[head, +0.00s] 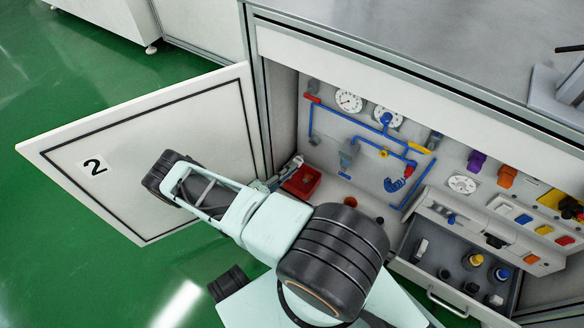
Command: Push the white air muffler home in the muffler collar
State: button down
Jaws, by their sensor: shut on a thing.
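My gripper (284,174) is at the left side of the open cabinet bay, close to the red bin, and partly hidden behind my own arm. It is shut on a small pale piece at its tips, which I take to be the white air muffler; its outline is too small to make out. I cannot pick out the muffler collar for certain, nor tell whether the muffler touches it.
The cabinet door (150,150) marked 2 stands open at the left. A red bin (302,181) is beside my gripper. Blue pipes (350,120) and gauges (348,101) cover the back panel. An open drawer (455,270) with several fittings juts out at the right.

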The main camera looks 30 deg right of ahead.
aim_at(298, 159)
jog(key=shift+w+d, duration=0.35)
jog(key=shift+d, duration=0.5)
jog(key=shift+w+d, duration=0.35)
jog(key=shift+d, duration=0.5)
jog(key=shift+w+d, duration=0.35)
jog(key=shift+d, duration=0.5)
jog(key=shift+w+d+b, duration=0.2)
jog(key=shift+w+d, duration=0.1)
jog(key=shift+d, duration=0.4)
jog(key=shift+w+d+b, duration=0.15)
jog(key=shift+w+d, duration=0.1)
jog(key=shift+d, duration=0.45)
jog(key=c, duration=1.9)
grip_release()
jog(key=s+a, duration=0.2)
jog(key=a, duration=0.9)
jog(key=shift+s+a, duration=0.15)
jog(key=shift+a, duration=0.2)
